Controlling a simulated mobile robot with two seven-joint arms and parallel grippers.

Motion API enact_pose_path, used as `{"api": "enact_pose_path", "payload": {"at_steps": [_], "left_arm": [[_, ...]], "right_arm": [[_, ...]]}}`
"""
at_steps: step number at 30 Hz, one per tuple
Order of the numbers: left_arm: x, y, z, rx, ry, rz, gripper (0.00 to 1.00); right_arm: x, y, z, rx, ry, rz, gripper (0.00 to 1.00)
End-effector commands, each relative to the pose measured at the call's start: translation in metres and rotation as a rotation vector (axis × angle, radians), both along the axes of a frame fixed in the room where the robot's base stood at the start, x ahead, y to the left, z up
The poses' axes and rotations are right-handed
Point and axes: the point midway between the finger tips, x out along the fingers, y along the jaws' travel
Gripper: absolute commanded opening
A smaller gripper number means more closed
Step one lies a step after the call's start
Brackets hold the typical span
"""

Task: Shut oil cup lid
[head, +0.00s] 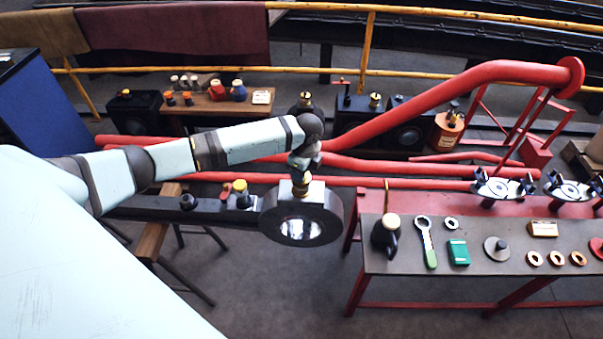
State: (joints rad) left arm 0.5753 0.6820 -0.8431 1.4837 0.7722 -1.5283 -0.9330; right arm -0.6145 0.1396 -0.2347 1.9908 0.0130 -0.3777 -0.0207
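A brass oil cup (301,187) stands upright on top of a black rod end (272,217) with a bright round bore. My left arm comes in from the left, and its gripper (302,168) points down right over the cup. The gripper covers the top of the cup, so the lid and its position are hidden. Whether the fingers touch the cup or are open or shut cannot be made out. My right gripper is not in view.
A red-legged bench (470,284) on the right holds a black oil can (386,234), a green-handled wrench (427,243), a green box (458,252) and rings. Red pipes (400,168) run behind the rod. A wooden trestle (152,240) stands below left.

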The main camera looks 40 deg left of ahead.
Motion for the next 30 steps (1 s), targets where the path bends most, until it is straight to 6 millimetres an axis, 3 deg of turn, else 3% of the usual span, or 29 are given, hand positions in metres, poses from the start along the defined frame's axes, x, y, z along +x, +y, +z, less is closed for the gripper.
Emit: {"api": "enact_pose_path", "payload": {"at_steps": [9, 15, 21, 30], "left_arm": [[0.000, -0.007, 0.072, 0.001, -0.004, -0.002, 0.44], [-0.001, -0.011, 0.105, 0.001, -0.003, -0.001, 0.44], [-0.001, -0.012, 0.119, 0.001, -0.001, -0.001, 0.44], [-0.001, -0.012, 0.119, 0.001, 0.000, -0.001, 0.44]], "right_arm": [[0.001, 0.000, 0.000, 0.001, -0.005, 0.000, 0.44], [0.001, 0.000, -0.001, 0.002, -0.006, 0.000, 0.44], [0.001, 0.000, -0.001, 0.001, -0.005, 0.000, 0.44], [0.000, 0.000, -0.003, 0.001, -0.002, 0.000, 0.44]]}}
